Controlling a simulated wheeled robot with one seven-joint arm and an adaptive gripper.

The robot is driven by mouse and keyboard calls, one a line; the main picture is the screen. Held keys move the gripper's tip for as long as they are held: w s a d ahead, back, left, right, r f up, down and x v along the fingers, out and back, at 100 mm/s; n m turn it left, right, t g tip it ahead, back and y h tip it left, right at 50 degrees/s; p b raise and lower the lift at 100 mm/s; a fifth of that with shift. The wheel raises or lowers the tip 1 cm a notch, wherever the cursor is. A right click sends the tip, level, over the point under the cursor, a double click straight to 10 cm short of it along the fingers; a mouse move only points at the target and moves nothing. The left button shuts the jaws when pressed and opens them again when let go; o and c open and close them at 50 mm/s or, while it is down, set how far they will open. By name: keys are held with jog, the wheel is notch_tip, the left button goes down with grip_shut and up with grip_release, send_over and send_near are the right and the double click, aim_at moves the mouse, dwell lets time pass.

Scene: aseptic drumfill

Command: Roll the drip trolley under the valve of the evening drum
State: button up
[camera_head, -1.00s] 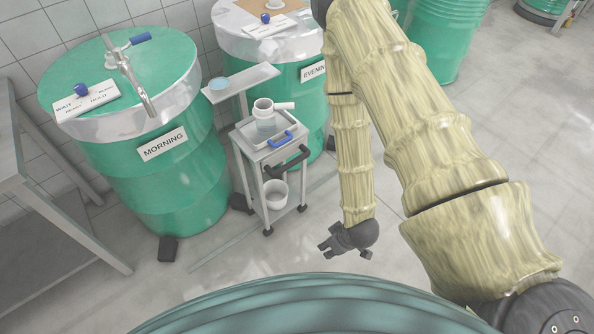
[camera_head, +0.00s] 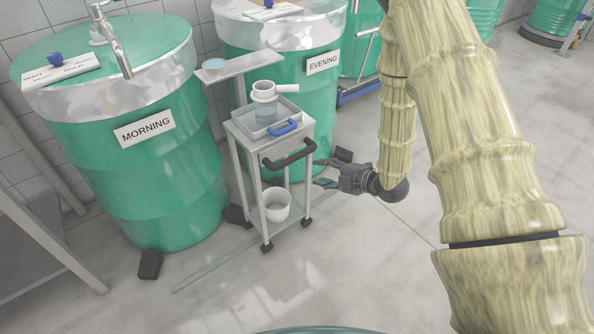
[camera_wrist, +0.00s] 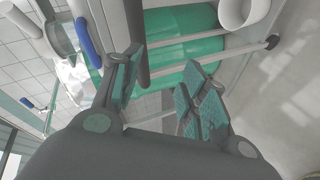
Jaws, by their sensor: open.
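The drip trolley (camera_head: 243,142) is a small grey wheeled cart with a dark push handle (camera_head: 289,155) on its front. It stands between the green morning drum (camera_head: 150,185) and the green evening drum (camera_head: 285,75), in front of a narrow raised shelf. My gripper (camera_head: 328,172) is open just right of the handle, its fingers pointing left towards it. In the wrist view the dark handle bar (camera_wrist: 138,40) passes close by the left finger, and I cannot tell whether they touch. The evening drum's valve is not clearly visible.
A rail strip (camera_head: 215,268) lies on the floor. A grey table (camera_head: 30,240) stands left.

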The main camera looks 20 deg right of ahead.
aim_at(301, 157)
jog(key=w+a+n+y+b, duration=0.1)
jog(key=w+b, duration=0.1)
jog(key=w, duration=0.1)
jog(key=w+a+n+y+b, duration=0.1)
jog(key=w+a+n+b, duration=0.1)
jog(key=w, duration=0.1)
jog(key=w+a+n+y+b, duration=0.1)
jog(key=w+a+n+b, duration=0.1)
jog(key=w, duration=0.2)
jog(key=shift+w+a+f+b, duration=0.1)
jog(key=shift+a+f+b, duration=0.1)
jog(key=shift+f+b, duration=0.2)
jog(key=shift+n, duration=0.3)
grip_shut()
